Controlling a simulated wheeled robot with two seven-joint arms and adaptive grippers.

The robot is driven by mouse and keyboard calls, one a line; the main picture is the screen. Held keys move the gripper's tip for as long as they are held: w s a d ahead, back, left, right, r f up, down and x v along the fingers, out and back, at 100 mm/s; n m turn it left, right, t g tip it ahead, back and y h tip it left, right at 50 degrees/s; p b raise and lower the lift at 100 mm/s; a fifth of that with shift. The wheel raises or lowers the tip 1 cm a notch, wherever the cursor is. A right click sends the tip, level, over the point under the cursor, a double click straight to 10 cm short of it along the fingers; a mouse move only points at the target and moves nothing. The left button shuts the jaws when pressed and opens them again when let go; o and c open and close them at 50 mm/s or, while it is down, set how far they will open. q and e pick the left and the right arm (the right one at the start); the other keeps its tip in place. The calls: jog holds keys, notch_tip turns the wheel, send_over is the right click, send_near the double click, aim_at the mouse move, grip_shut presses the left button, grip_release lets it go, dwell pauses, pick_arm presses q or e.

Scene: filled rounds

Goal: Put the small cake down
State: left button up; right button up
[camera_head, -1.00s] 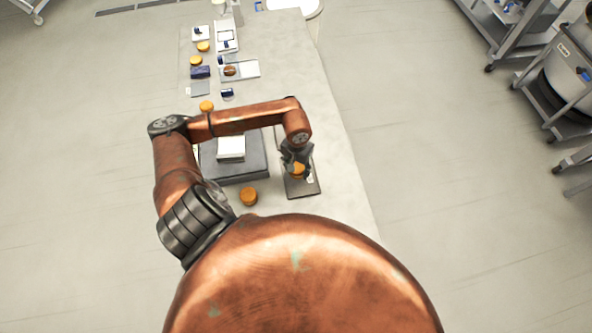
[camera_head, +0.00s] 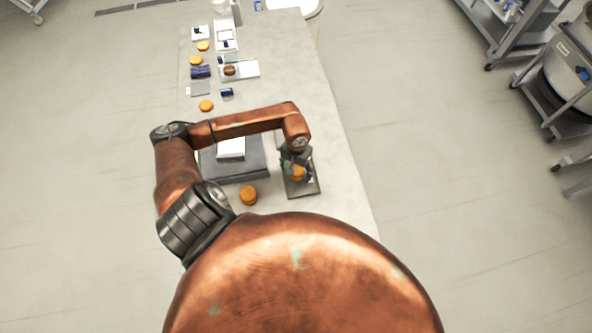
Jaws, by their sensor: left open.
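A small round orange-brown cake (camera_head: 297,174) sits at a dark rectangular tray (camera_head: 302,191) on the right side of the table. My left gripper (camera_head: 297,170) is right at this cake, its dark fingers open around it and partly hiding it. Whether the fingers touch the cake cannot be told. Another small cake (camera_head: 248,195) lies on the table in front of the dark grey platform. My right gripper is not in view.
A dark grey platform (camera_head: 243,172) with a white block (camera_head: 231,148) stands left of the tray. More small cakes (camera_head: 206,105), white trays (camera_head: 248,69) and dark blue items (camera_head: 227,94) lie farther along the pale table (camera_head: 290,60). Metal shelves (camera_head: 545,75) stand far right.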

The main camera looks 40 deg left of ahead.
aim_at(296, 170)
pick_arm(q)
jog(key=shift+r, duration=0.1)
jog(key=shift+r, duration=0.25)
notch_tip(296, 170, up, 10)
jog(key=shift+r+b, duration=0.25)
jog(key=shift+b, duration=0.6)
jog(key=shift+r, duration=0.55)
